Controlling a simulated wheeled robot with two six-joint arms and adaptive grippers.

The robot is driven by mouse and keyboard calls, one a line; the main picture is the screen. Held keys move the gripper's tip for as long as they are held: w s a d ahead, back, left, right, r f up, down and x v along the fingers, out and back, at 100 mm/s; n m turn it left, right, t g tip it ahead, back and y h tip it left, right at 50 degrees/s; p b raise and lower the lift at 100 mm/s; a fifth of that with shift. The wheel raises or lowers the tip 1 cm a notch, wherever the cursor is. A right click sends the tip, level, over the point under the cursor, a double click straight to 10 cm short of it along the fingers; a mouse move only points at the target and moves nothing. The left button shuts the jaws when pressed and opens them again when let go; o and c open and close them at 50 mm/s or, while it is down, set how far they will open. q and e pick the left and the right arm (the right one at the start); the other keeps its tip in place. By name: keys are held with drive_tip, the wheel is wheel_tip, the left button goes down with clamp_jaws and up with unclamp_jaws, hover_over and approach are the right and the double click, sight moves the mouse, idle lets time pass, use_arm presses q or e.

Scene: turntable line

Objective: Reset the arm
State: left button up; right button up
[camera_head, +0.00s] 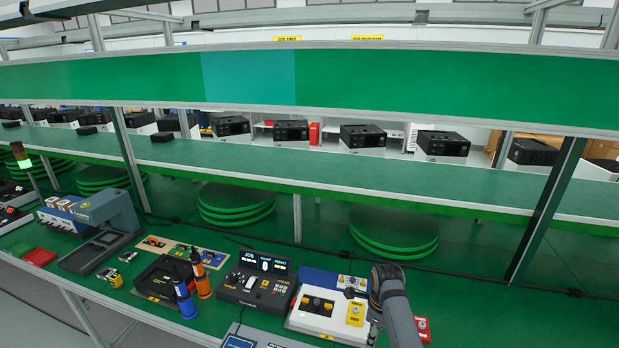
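My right arm rises from the bottom edge, right of centre, and bends over at a dark joint. My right gripper (374,322) seems to hang below that joint, mostly hidden, beside the right edge of a white and blue test fixture (318,309). I cannot tell whether its fingers are open or shut, or whether it touches the fixture. My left gripper and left arm are not in view.
A black control box (257,282) with lit displays stands left of the fixture. Blue (185,301) and orange (201,278) bottles stand by a black device (160,281). A red box (423,329) lies right of my arm. Green floor is open at right.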

drive_tip(key=s+d+f+n+t, duration=0.1)
drive_tip(key=s+d+n, duration=0.2)
drive_tip(key=s+n, duration=0.35)
drive_tip(key=s+d+f+n+t, duration=0.1)
drive_tip(key=s+d+f+n, duration=0.15)
drive_tip(key=s+n, duration=0.4)
drive_tip(key=s+r+n+t+h, duration=0.1)
drive_tip(key=s+r+n, duration=0.6)
drive_tip(key=s+n, duration=0.45)
drive_tip(key=s+d+f+g+b, duration=0.1)
drive_tip(key=s+d+f+b, duration=0.1)
drive_tip(key=f, duration=1.3)
drive_tip(key=s+d+f+b, duration=0.1)
drive_tip(key=f+b, duration=0.1)
drive_tip(key=f, duration=1.3)
use_arm(q)
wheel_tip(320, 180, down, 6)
drive_tip(key=b, duration=0.2)
use_arm(e)
drive_tip(key=s+d+f+g, duration=0.1)
drive_tip(key=s+f, duration=1.7)
drive_tip(key=shift+s+d+f, duration=0.15)
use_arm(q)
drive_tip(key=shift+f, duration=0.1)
